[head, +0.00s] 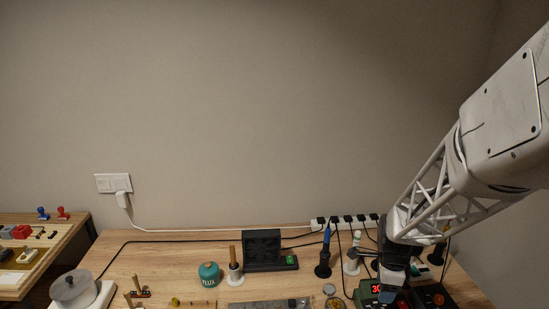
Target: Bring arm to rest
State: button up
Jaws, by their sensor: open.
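My arm reaches in from the upper right over the right end of the wooden workbench (170,262). My gripper (388,294) is at its lower end, low over the equipment at the right front. It overlaps a device with a red lit display (376,288), and I cannot tell whether it touches it. The fingers are small and partly cut off by the bottom of the view. I see nothing held between them.
A black fan-like box (262,248), a teal flux pot (209,272) and a blue-handled tool in a stand (324,258) stand along the bench. A power strip (345,220) with several plugs lies at the back.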

jog(key=s+a+r+n+t, duration=0.1)
jog(key=s+a+r+n, duration=0.7)
jog(key=s+r+n, duration=0.1)
jog(key=s+a+r+n+t, duration=0.1)
jog(key=s+a+r+n, duration=0.6)
jog(key=r+n, duration=0.5)
jog(key=shift+s+a+r+n+t, duration=0.2)
jog(key=shift+s+a+n+t, duration=0.15)
jog(key=shift+s, duration=0.6)
jog(key=shift+c, duration=0.3)
dwell(1.2)
